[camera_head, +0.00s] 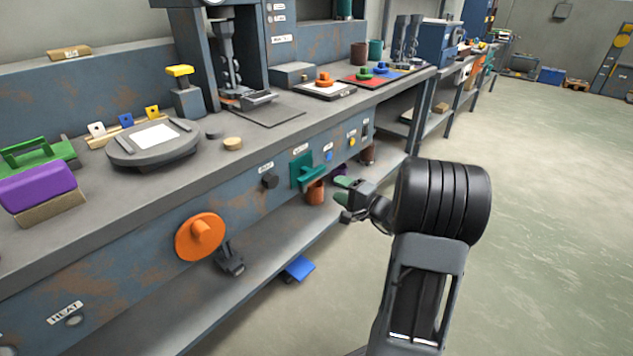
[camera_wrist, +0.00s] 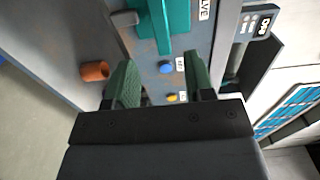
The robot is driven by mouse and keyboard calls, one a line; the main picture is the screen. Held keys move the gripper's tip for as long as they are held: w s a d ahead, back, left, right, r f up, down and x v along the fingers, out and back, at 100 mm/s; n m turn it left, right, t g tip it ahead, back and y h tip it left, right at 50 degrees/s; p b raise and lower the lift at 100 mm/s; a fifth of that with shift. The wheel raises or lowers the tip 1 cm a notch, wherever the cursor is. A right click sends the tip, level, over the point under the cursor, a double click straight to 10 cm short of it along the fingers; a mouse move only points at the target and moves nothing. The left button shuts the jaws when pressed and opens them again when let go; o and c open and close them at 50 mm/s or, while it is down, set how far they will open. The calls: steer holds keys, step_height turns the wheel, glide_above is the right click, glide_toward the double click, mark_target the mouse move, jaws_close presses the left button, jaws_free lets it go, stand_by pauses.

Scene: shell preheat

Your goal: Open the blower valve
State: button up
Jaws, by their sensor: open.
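The blower valve (camera_head: 306,172) is a teal plate with a bar-like handle on the bench's front panel, under a small label. In the wrist view the teal valve (camera_wrist: 165,22) is at the top, cut off by the frame edge, beside a partly shown label ending in "LVE". My gripper (camera_head: 342,191) has green-padded fingers and is just right of the valve in the head view, apart from it. In the wrist view my gripper (camera_wrist: 160,68) is open with nothing between its fingers, and the valve lies beyond the fingertips.
A dark knob (camera_head: 270,181) and an orange round handwheel (camera_head: 200,237) are left of the valve. A blue button (camera_wrist: 166,67) and a yellow button (camera_wrist: 171,97) are near my fingers. A brown cup (camera_head: 315,192) stands on the lower shelf. The floor at right is clear.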

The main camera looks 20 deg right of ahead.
mark_target(315, 176)
steer(key=b+x, duration=0.1)
steer(key=x, duration=0.8)
steer(key=shift+w+a+b, duration=0.1)
steer(key=shift+a+b, duration=0.05)
steer(key=shift+b, duration=0.2)
jaws_close()
